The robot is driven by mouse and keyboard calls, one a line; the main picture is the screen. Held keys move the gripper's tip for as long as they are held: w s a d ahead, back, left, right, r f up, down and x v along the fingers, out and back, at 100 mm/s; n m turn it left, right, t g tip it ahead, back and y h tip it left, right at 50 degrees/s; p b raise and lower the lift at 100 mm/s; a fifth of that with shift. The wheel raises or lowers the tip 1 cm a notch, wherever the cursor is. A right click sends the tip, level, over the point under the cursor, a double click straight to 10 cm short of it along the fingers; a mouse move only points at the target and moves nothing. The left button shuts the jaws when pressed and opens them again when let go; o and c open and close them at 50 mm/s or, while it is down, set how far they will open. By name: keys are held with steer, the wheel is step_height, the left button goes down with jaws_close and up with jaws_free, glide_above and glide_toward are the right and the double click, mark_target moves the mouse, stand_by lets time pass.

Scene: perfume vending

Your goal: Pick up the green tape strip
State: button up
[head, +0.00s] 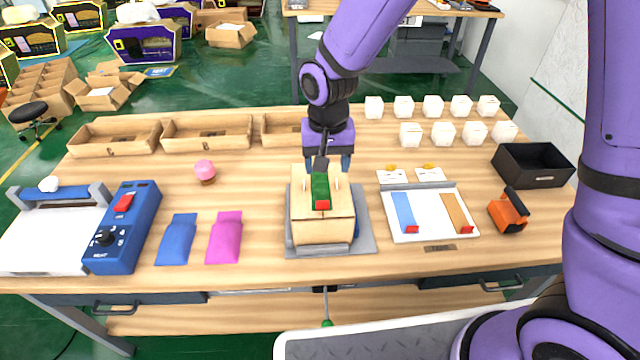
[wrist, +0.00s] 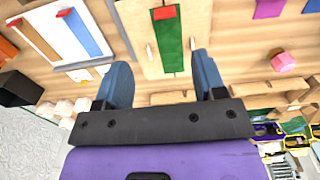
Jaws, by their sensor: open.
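The green tape strip (head: 320,188) with a red end lies along the top of a light wooden box (head: 307,227). The box stands on a grey base plate (head: 364,224) at the middle of the table. In the wrist view the strip (wrist: 171,48) shows beyond my fingers, its red end farthest away. My gripper (head: 328,163) is open and empty, just behind and above the strip's far end. In the wrist view the gap between its blue fingers (wrist: 163,72) lines up with the strip. I cannot tell the exact height gap.
A white tray (head: 430,236) with a blue strip and a brown strip, both red-ended, lies right of the box. An orange tape dispenser (head: 508,211) and black bin (head: 533,165) stand farther right. Blue (head: 177,239) and magenta (head: 225,237) pouches lie left. Wooden trays (head: 208,132) stand behind.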

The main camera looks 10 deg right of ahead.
mark_target(322, 201)
steer(key=f, duration=1.1)
steer(key=shift+a+f, duration=0.25)
steer(key=shift+a, duration=0.15)
steer(key=c, duration=0.9)
